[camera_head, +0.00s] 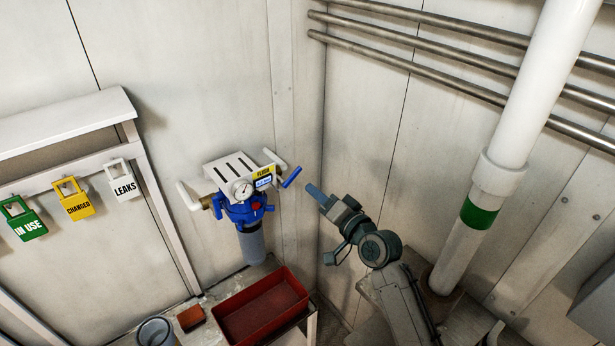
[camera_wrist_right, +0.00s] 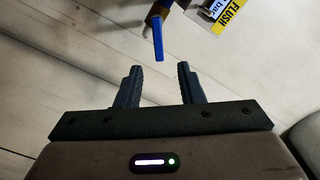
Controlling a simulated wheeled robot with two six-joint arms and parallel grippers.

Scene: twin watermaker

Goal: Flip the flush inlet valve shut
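The flush unit (camera_head: 245,208) is a blue filter housing with a gauge, a white slotted bracket and a yellow FLUSH label (camera_head: 264,172), mounted on the wall. A blue lever handle (camera_head: 291,177) sticks out to the right of it, slanting up. My right gripper (camera_head: 313,194) is just right of and slightly below the lever, apart from it. In the right wrist view the blue lever (camera_wrist_right: 158,40) hangs ahead of the two fingers, in line with the gap between them. The right gripper (camera_wrist_right: 157,85) is open and empty. My left gripper is not in view.
A red tray (camera_head: 262,308) sits on the bench below the unit, beside a brown block (camera_head: 191,318) and a grey cup (camera_head: 156,332). IN USE, CHANGED and LEAKS tags (camera_head: 124,187) hang at left. A white pipe (camera_head: 500,172) stands at right.

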